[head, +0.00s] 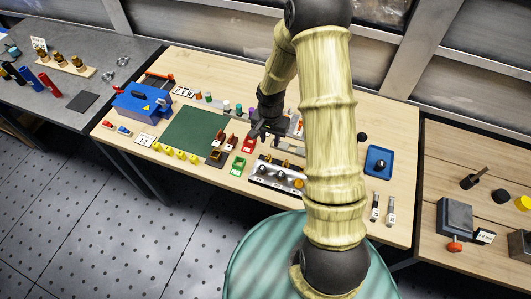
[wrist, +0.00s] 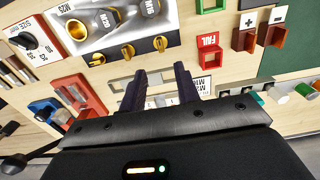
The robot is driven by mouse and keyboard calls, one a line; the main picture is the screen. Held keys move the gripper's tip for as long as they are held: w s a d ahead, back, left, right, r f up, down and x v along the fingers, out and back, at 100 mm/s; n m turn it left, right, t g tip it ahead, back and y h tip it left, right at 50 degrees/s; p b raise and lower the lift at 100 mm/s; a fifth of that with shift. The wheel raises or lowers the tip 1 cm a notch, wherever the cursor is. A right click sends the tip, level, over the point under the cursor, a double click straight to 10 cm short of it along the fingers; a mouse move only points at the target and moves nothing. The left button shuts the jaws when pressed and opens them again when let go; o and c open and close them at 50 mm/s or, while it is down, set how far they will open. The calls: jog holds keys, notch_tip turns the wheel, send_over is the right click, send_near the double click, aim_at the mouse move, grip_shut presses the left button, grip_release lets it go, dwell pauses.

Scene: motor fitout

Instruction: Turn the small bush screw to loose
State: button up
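A metal bush fixture (head: 273,177) stands near the front middle of the wooden table. In the wrist view the fixture (wrist: 95,22) shows wide openings with size marks, one lined in gold. Brass wing screws stand along its edge: one (wrist: 97,59) at the left, one (wrist: 127,51) in the middle, one (wrist: 160,43) at the right. I cannot tell which one is the small bush screw or whether it is tight. My gripper (head: 265,132) hangs above the table behind the fixture. In the wrist view my gripper (wrist: 160,74) is open and empty, its fingers apart from the screws.
A red FAIL tray (wrist: 209,52) and a green tray (head: 238,166) stand beside the fixture. Brown plus and minus holders (head: 217,143) are left of them, near a green mat (head: 188,130). A blue tray (head: 378,161) is at the right.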

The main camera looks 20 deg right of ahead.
aim_at(269, 156)
jog(key=f, duration=0.3)
jog(key=f+p, duration=0.1)
jog(key=f, duration=0.2)
jog(key=f+p, duration=0.1)
jog(key=f, duration=0.2)
jog(key=shift+a+f, duration=0.2)
jog(key=shift+a, duration=0.05)
